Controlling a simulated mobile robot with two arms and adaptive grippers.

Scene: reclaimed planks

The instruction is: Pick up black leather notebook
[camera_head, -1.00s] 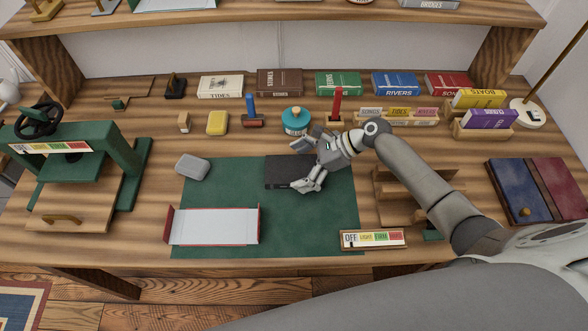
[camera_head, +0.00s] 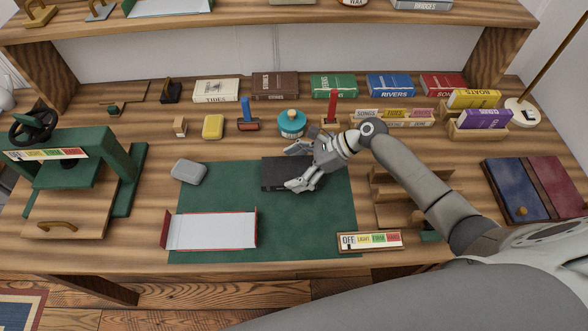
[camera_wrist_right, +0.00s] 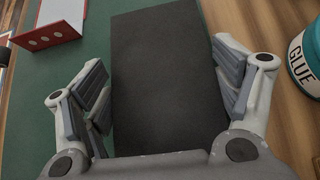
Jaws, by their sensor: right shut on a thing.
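The black leather notebook (camera_head: 284,174) lies at the upper middle of the green mat (camera_head: 225,196) in the head view. In the right wrist view, the notebook (camera_wrist_right: 168,75) fills the middle, between the fingers. My right gripper (camera_head: 297,168) is shut on the notebook, with one finger at its far edge and one at its near edge. In the right wrist view, the gripper (camera_wrist_right: 165,95) has its pads along both long sides. The gripper and wrist hide the notebook's right end in the head view. My left gripper is not in view.
A teal glue pot (camera_head: 291,123) stands just behind the gripper. An open red-edged white case (camera_head: 210,230) lies at the mat's front left. A grey block (camera_head: 188,171) is at the mat's left edge. A green press (camera_head: 75,170) stands at far left. Books line the back.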

